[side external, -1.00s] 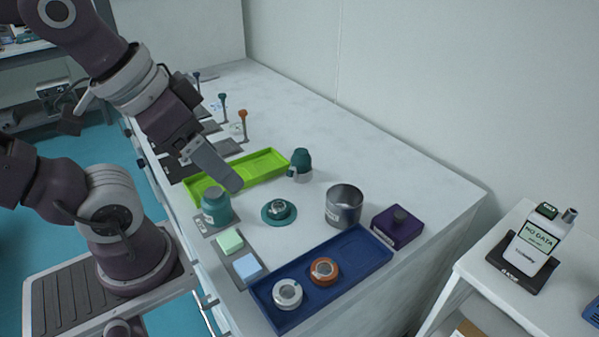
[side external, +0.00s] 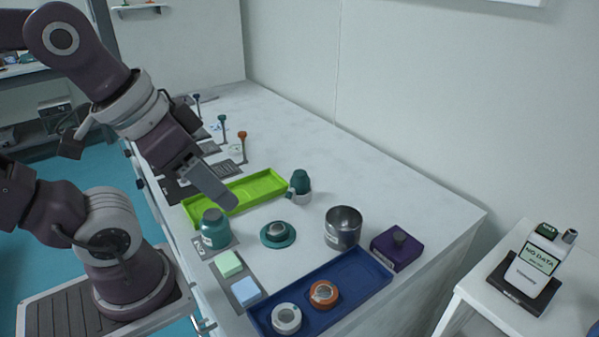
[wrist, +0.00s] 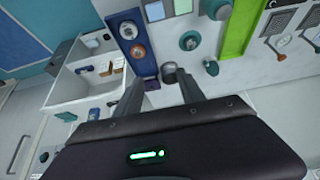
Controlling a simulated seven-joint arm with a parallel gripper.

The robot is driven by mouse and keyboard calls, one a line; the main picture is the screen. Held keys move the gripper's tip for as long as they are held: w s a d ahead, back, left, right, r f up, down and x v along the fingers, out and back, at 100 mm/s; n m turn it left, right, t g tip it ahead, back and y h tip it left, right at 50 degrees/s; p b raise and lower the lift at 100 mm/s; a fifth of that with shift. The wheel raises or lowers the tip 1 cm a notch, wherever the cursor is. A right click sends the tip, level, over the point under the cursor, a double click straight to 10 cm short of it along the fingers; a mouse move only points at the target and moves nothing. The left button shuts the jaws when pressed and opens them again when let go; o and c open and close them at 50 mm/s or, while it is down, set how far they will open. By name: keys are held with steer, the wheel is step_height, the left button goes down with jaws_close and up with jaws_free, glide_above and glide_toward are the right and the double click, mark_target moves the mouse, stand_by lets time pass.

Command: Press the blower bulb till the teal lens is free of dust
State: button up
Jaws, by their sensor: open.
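The teal blower bulb (side external: 300,182) with a pale nozzle stands by the right end of the green tray; it also shows in the wrist view (wrist: 211,68). The teal lens (side external: 277,234) sits in a round teal holder in front of the bulb, and shows in the wrist view (wrist: 190,41). Dust on it is too small to make out. My gripper (side external: 228,202) hangs over the green tray, left of the bulb and apart from it. In the wrist view my gripper (wrist: 161,80) has its fingers spread with nothing held between them.
A steel cup (side external: 343,228) and purple box (side external: 396,249) stand right of the lens. A teal jar (side external: 215,229) stands left of it. A blue tray (side external: 355,272) with two ringed lenses lies in front. The green tray (side external: 250,191) is empty. A handheld meter (side external: 534,263) reads "NO DATA".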

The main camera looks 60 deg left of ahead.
jaws_close()
steer(key=shift+w, duration=0.1)
stand_by(1.3)
